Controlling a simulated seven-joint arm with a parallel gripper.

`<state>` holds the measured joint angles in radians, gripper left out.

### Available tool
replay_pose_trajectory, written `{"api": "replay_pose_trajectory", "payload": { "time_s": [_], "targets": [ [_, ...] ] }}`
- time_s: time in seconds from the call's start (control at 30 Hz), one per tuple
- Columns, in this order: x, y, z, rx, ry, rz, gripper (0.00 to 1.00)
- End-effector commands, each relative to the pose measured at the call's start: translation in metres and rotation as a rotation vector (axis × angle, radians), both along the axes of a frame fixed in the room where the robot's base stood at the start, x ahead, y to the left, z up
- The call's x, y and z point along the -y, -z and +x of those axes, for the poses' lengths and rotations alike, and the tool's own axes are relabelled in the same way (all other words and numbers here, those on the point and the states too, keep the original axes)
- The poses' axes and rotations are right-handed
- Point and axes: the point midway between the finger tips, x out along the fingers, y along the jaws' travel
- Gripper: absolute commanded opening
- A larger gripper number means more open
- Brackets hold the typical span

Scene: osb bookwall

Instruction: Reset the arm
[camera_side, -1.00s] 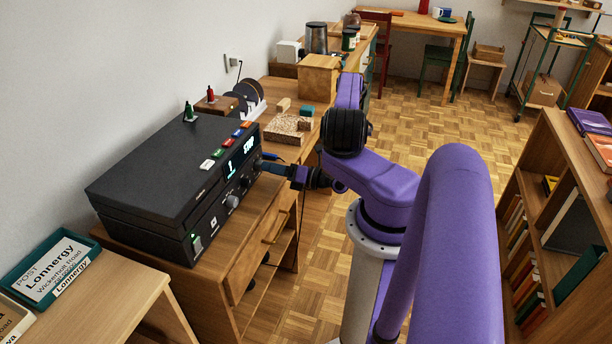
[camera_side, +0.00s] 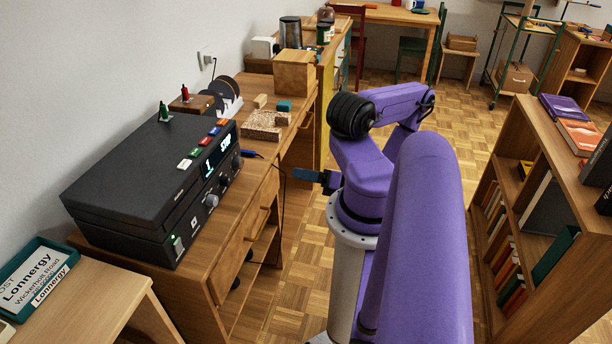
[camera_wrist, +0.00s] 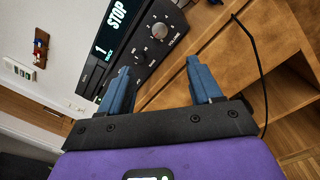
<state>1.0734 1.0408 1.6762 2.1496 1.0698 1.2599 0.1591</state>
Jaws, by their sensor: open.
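My gripper (camera_side: 308,175) is at the end of my purple arm, in the middle of the side view. It hangs over the floor beside the desk, a short way to the right of the black player. In the wrist view its two blue fingers (camera_wrist: 158,85) are apart with nothing between them. The black player (camera_side: 150,180) stands on the wooden desk, and its display reads 1 and STOP. In the wrist view the player's front (camera_wrist: 140,40) with its volume knob lies just beyond the fingers, apart from them.
The wooden desk (camera_side: 232,262) runs along the wall at left, with a wooden box (camera_side: 294,72) and a cork-like block (camera_side: 262,125) on it. A bookshelf (camera_side: 520,140) stands at right. A thin dark cable (camera_wrist: 258,70) hangs near the right finger. Parquet floor lies between.

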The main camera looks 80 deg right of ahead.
Motion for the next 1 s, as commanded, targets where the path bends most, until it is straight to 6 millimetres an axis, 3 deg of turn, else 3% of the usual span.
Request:
{"api": "replay_pose_trajectory", "payload": {
  "time_s": [0.67,0.77,1.0],
  "targets": [
    [-0.002,-0.001,-0.003,-0.006,-0.036,-0.017,0.64],
    [-0.007,-0.006,0.000,-0.018,-0.137,-0.063,0.64],
    [-0.029,-0.027,0.012,-0.036,-0.567,-0.269,0.64]
  ]
}}
